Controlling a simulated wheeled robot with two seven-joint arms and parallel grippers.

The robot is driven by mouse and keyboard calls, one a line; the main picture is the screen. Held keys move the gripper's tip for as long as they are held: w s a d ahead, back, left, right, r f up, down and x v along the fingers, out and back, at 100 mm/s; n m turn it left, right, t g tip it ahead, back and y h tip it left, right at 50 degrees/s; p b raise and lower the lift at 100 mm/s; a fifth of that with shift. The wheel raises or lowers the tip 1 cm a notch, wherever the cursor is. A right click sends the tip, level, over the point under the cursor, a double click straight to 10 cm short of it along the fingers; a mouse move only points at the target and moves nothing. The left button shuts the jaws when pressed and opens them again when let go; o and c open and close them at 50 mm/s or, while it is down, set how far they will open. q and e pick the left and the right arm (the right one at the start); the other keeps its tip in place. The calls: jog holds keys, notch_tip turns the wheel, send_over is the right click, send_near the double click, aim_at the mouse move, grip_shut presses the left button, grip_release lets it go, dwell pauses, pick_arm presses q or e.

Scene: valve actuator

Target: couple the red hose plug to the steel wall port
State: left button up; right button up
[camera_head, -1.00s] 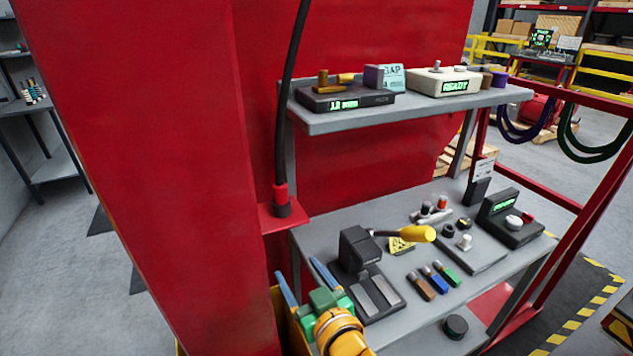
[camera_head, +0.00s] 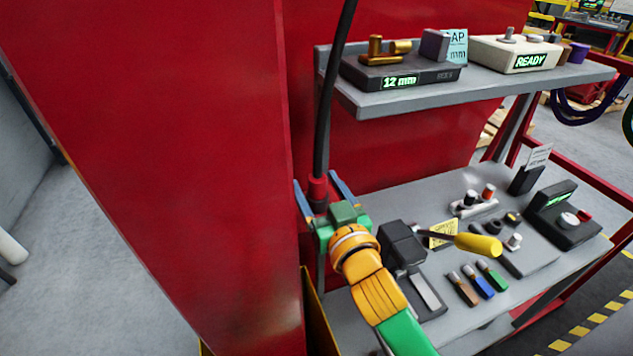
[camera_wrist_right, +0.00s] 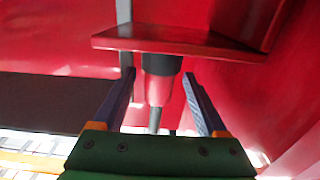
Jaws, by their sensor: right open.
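The red hose plug (camera_head: 318,188) hangs at the lower end of a black hose, by the red wall. In the right wrist view the plug (camera_wrist_right: 159,91) has a dark collar beside a red bracket (camera_wrist_right: 180,41). My right gripper (camera_head: 316,183) is open, with one blue finger on each side of the plug. The right wrist view also shows gaps between the plug and both fingers of the gripper (camera_wrist_right: 159,76). I cannot make out the steel wall port in any view. My left gripper is not in view.
A grey bench (camera_head: 395,180) right of the gripper carries a black device, a yellow-handled tool (camera_head: 478,245) and small parts. A grey shelf (camera_head: 480,92) above holds instruments. A large red panel (camera_head: 160,150) fills the left. A yellow bin edge (camera_head: 318,315) lies below.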

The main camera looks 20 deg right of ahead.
aim_at(312, 176)
jog(key=w, duration=0.2)
jog(key=shift+w+r, duration=0.15)
jog(key=shift+w, duration=0.25)
jog(key=shift+w+f, duration=0.25)
jog(key=shift+w, duration=0.1)
jog(key=shift+s+r, duration=0.15)
jog(key=shift+s, duration=0.05)
jog(key=c, duration=0.8)
grip_shut()
